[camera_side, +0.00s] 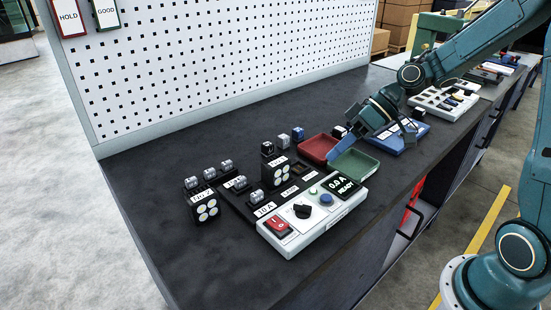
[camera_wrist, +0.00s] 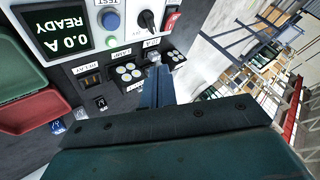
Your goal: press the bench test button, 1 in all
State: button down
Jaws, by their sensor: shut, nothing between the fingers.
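The bench tester (camera_side: 335,218) is a white box near the front edge of the dark bench. Its round blue test button (camera_side: 327,199) sits between the black knob (camera_side: 302,211) and the display (camera_side: 347,186), which reads 0.0 A READY. In the wrist view the blue button (camera_wrist: 110,20) is at the top, below the label TEST, with nothing covering it. My gripper (camera_side: 333,155) is over the green tray, behind the tester and apart from the button. In the wrist view my blue fingers (camera_wrist: 157,72) are together and empty.
The red tray (camera_side: 304,148) and green tray (camera_side: 372,163) lie under and beside my gripper. A red switch (camera_side: 278,227) is at the tester's left end. Several small black modules (camera_side: 205,206) stand left of it. A white pegboard (camera_side: 220,60) rises behind. The bench's front left is clear.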

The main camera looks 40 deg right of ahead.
aim_at(331, 196)
jog(key=shift+f, duration=0.1)
dwell(0.3)
jog(key=shift+f, duration=4.35)
jog(key=shift+f, duration=0.9)
jog(key=shift+r, duration=0.95)
dwell(0.3)
jog(key=shift+r, duration=2.5)
